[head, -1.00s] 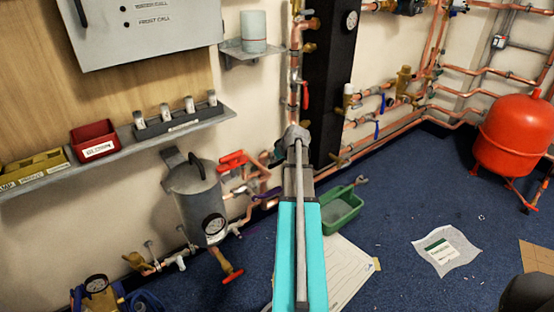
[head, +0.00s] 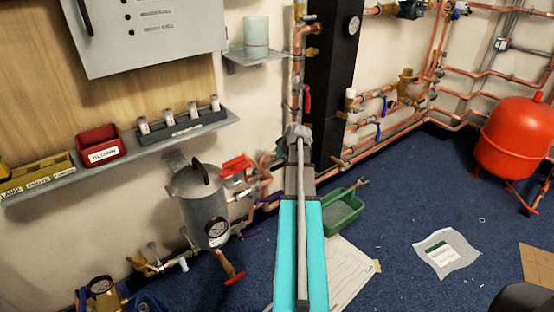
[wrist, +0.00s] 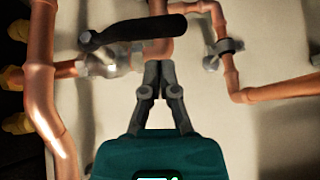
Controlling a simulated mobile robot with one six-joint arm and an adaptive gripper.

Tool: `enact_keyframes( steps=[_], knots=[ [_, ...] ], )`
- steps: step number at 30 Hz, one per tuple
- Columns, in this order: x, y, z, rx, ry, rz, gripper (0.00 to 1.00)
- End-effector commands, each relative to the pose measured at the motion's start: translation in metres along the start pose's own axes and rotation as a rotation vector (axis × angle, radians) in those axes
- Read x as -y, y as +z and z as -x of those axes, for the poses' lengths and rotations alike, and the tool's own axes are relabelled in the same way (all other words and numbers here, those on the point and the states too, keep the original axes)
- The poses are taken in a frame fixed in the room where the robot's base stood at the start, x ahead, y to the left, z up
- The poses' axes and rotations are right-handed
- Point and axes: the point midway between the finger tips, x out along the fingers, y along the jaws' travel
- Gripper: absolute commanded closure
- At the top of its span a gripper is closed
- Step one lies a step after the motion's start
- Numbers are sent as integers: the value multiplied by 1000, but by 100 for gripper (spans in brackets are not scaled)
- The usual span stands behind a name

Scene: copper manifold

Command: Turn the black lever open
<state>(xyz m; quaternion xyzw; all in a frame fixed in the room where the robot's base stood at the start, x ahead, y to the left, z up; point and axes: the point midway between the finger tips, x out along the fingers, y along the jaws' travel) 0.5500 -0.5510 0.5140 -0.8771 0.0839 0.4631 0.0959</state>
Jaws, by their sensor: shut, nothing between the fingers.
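The black lever (wrist: 135,30) shows in the wrist view as a long dark handle on a metal valve body (wrist: 112,62) fitted to copper pipe. It lies nearly level across the picture, its right end slightly higher. My gripper (wrist: 158,66) is shut and empty, its fingertips just below the right half of the lever in the picture. I cannot tell whether they touch it. In the head view my gripper (head: 298,131) is in front of the copper pipes by the dark column. The lever cannot be made out there; my arm may cover it.
Copper pipes (wrist: 42,90) run close on the left in the wrist view, with another valve (wrist: 222,52) at right. In the head view a grey canister (head: 203,205) stands left of my arm, and a green tray (head: 342,214) lies on the blue floor to the right.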

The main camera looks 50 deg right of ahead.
Motion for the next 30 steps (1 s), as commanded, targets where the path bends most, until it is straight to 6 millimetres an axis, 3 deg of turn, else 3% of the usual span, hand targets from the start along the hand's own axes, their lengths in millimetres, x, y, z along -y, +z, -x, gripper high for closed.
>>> enact_keyframes(
  steps=[6,30],
  knots=[
    [2,-16,17,-1,-1,1,100],
    [7,-14,95,-2,-2,1,100]
  ],
)
